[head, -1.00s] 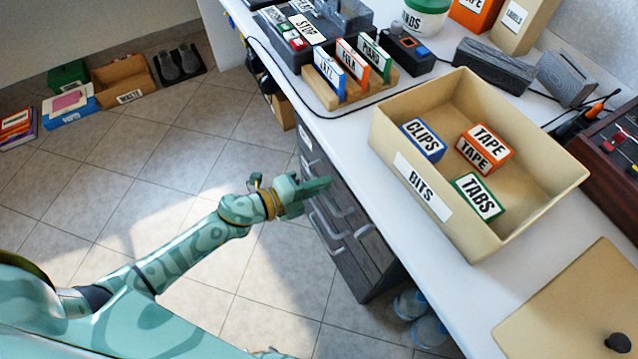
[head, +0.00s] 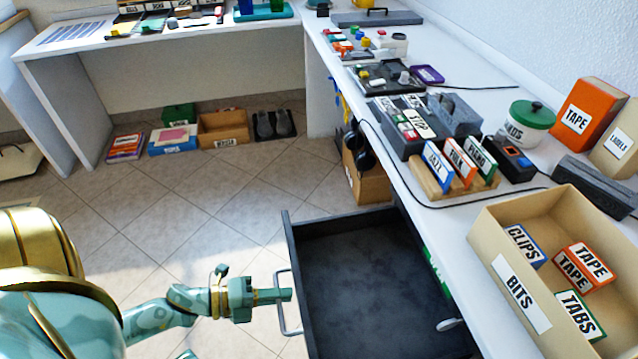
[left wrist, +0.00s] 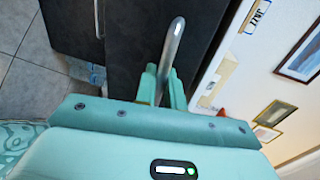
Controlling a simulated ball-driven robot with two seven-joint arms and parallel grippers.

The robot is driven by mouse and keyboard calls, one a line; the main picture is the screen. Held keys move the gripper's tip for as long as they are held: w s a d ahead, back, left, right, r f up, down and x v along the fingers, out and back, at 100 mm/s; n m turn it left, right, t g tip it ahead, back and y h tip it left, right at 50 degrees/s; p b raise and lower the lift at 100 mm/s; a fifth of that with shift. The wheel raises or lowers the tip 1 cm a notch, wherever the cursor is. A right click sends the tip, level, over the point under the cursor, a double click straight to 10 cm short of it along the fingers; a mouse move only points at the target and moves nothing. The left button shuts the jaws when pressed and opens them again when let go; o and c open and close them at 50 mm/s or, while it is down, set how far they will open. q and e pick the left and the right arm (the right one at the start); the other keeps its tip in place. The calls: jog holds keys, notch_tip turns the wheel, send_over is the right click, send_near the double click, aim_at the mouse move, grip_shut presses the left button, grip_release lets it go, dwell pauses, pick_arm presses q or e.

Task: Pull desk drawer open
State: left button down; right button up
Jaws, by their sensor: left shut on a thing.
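The desk drawer (head: 365,285) is dark grey and stands pulled out from under the white desk. Its inside looks empty. Its silver bar handle (head: 283,305) is on the front at the left. My left gripper (head: 284,295) is at this handle, shut on it. In the left wrist view the handle (left wrist: 177,42) runs down between the two fingers of the gripper (left wrist: 164,88), with the dark drawer front (left wrist: 140,30) behind it. My right gripper is not in view.
A tan BITS box (head: 555,265) with small labelled boxes stands on the white desk (head: 440,225). A wooden card holder (head: 455,185) is behind it. A cardboard box (head: 366,185) stands on the floor beyond the drawer. The tiled floor left of the drawer is clear.

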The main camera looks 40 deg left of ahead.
pick_arm(q)
jog(key=f+v, duration=0.2)
jog(key=v, duration=0.8)
jog(key=shift+s, duration=0.25)
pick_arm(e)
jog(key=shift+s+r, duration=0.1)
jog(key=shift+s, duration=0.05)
pick_arm(q)
jog(key=shift+a+f, duration=0.1)
jog(key=shift+a, duration=0.05)
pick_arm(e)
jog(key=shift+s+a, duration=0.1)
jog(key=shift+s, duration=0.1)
pick_arm(q)
jog(key=c, duration=1.6)
grip_release()
jog(key=shift+c, duration=0.2)
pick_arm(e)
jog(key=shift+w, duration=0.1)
pick_arm(q)
jog(key=p+v, duration=0.2)
jog(key=v, duration=1.4)
jog(key=shift+p, duration=0.3)
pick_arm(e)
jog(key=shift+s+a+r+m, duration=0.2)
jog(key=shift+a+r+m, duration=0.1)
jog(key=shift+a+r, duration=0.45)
